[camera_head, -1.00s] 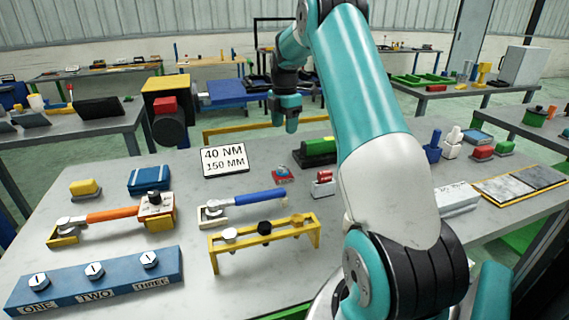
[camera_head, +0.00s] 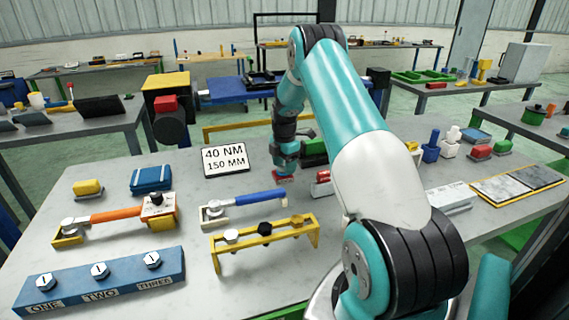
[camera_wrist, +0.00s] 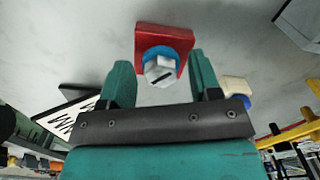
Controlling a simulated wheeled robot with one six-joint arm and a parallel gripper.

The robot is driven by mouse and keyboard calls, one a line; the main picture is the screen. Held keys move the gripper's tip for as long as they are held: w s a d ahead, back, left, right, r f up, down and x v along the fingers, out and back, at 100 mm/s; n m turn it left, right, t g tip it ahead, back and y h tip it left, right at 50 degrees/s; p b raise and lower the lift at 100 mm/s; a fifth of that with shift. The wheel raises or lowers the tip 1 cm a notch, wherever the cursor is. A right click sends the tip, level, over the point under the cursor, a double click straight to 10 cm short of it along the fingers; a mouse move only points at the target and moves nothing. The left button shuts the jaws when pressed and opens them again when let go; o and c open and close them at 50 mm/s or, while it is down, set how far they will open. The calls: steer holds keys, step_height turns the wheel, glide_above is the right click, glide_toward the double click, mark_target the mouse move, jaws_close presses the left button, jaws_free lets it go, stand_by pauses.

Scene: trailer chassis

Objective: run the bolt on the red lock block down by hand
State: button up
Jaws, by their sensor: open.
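The red lock block (camera_wrist: 145,38) lies on the grey table and shows near the top middle of the wrist view. Its bolt (camera_wrist: 160,72) has a silver hex head with a dark slot, and a blue ring (camera_wrist: 180,54) sits under the head. My gripper (camera_wrist: 160,72) is open, with one teal finger on each side of the bolt head. I see a gap on both sides, so the fingers do not seem to touch it. In the head view my gripper (camera_head: 285,168) is low over the red block (camera_head: 284,178), hiding part of it.
A sign reading 40 NM 150 MM (camera_head: 225,160) stands left of my gripper. A blue-handled wrench (camera_head: 245,202) and a yellow rack (camera_head: 265,237) lie nearer. A red-topped block (camera_head: 322,184) is close on the right.

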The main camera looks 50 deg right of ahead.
steer(key=shift+c, duration=0.4)
steer(key=c, duration=0.8)
steer(key=shift+c, duration=0.2)
steer(key=shift+m, duration=0.3)
